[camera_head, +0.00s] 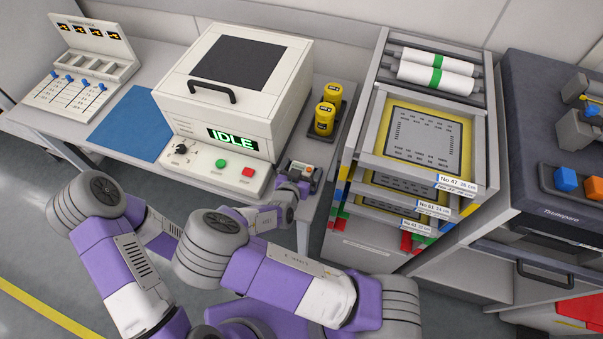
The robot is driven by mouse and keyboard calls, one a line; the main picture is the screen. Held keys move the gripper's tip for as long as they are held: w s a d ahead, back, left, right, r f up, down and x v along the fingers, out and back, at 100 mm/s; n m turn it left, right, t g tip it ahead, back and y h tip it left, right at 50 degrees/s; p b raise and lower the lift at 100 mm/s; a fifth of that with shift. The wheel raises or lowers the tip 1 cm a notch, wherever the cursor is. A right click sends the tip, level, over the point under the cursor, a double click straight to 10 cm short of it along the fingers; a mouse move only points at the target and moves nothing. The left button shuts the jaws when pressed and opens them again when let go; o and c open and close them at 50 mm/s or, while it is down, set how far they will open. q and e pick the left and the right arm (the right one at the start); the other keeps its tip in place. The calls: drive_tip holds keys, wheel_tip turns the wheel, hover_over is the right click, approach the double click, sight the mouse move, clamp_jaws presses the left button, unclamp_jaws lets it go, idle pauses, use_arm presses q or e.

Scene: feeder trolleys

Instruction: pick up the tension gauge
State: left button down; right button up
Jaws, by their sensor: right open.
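A small grey device with an orange-red mark on top, apparently the tension gauge (302,167), sits at the front right corner of the bench. My right gripper (303,180) is open at the gauge's near side, very close to it. Whether the fingers touch it or stand around it is too small to tell. My left arm comes in at the left and its forearm runs behind my right arm, so the left gripper is hidden.
A white machine (235,75) reading IDLE stands behind and left of the gauge. A rack of framed stencils (418,135) rises on the right. A blue mat (128,125) lies clear at left.

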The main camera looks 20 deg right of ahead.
drive_tip(key=shift+r, duration=0.1)
drive_tip(key=c, duration=1.3)
